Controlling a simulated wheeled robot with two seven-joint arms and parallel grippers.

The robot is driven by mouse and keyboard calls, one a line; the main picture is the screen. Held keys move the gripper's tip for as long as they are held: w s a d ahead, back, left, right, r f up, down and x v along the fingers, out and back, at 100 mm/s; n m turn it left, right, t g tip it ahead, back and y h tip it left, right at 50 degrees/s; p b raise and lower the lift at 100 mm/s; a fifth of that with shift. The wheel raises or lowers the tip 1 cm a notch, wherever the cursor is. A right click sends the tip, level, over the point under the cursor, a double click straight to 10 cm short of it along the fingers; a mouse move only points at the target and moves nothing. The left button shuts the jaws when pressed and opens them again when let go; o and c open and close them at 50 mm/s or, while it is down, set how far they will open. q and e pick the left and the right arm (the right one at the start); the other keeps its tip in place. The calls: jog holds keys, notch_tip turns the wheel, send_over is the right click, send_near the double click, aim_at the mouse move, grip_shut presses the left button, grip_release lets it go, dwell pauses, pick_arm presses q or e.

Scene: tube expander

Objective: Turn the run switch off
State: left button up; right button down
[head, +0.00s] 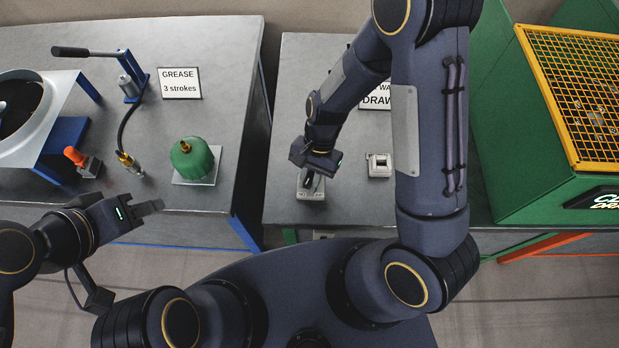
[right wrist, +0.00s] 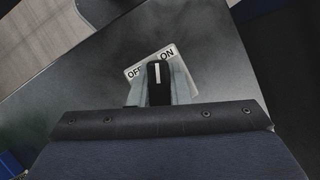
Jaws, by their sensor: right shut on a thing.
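The run switch (head: 311,193) is a small pale box near the front edge of the right-hand table in the head view. In the right wrist view its plate (right wrist: 133,72) reads OFF on the left and ON on the right. Its black knob (right wrist: 154,86) has a white line pointing up the picture, between the two words. My right gripper (head: 311,179) is over the box, its fingers shut on the knob from both sides; they partly hide the plate. My left gripper (head: 152,207) is away from the switch, in front of the left table; its finger gap cannot be made out.
A second small pale box (head: 379,165) stands right of the switch. A green rounded part (head: 192,160) and an orange-handled item (head: 76,157) are on the left table. A green machine with a yellow mesh guard (head: 581,85) stands at right. A gap separates the tables.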

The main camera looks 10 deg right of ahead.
aim_at(311, 174)
jog(key=n+h, duration=0.1)
jog(key=n, duration=0.4)
jog(key=shift+d+g+h+b, duration=0.1)
jog(key=shift+g+h+b, duration=0.2)
jog(key=shift+g+h, duration=0.1)
jog(key=n+h, duration=0.1)
jog(key=n, duration=0.1)
jog(key=n+h+b, duration=0.1)
jog(key=n, duration=0.2)
jog(key=shift+d+n, duration=0.2)
jog(key=shift+n, duration=0.1)
jog(key=c, duration=1.4)
grip_release()
jog(key=shift+s, duration=0.1)
jog(key=shift+o, duration=0.2)
jog(key=v, duration=0.8)
jog(key=shift+b, duration=0.35)
